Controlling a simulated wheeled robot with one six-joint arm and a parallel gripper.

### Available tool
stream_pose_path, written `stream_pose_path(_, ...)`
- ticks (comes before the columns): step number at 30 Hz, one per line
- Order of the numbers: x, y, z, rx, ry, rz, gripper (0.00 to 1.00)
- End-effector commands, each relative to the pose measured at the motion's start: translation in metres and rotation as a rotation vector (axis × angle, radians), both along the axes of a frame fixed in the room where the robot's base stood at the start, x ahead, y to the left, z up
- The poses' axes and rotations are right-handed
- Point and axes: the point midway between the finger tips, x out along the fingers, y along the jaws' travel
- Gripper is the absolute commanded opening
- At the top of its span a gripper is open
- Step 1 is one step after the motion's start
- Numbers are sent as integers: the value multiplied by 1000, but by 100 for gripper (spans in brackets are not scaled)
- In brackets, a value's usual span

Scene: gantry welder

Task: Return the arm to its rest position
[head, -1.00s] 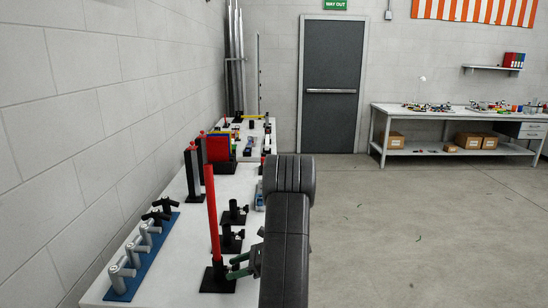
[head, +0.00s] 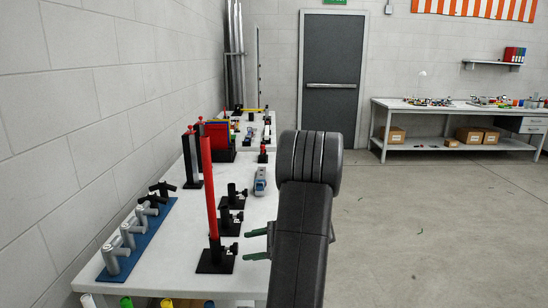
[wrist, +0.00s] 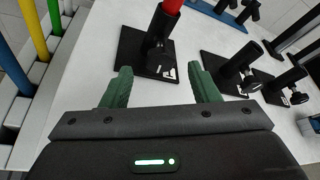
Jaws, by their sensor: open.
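My gripper (head: 258,244) has green fingers that show to the left of my dark arm in the head view, over the right edge of the white bench (head: 160,262). In the wrist view the two fingers (wrist: 159,88) stand apart with nothing between them. A red post in a black base (head: 215,258) stands upright just left of the fingers. The base also shows beyond the fingertips in the wrist view (wrist: 130,60), apart from them. My arm hides part of the bench's right side.
Small black stands (head: 229,222) are behind the red post. A blue rack with grey pieces (head: 134,245) lies along the wall side. Coloured tubes (wrist: 37,30) show below the bench's front. Open floor (head: 430,240) lies to the right, with a workbench (head: 455,104) at the back.

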Motion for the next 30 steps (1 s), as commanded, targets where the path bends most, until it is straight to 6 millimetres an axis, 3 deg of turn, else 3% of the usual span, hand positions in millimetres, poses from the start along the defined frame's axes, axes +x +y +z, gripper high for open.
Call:
stream_pose_path(6,-6,-41,14,-1,-1,-4,55)
stream_pose_path(12,-11,-64,23,-1,1,-1,55)
stream_pose_path(18,-13,-73,27,0,1,0,55)
stream_pose_path(30,-14,-73,28,-3,-1,0,55)
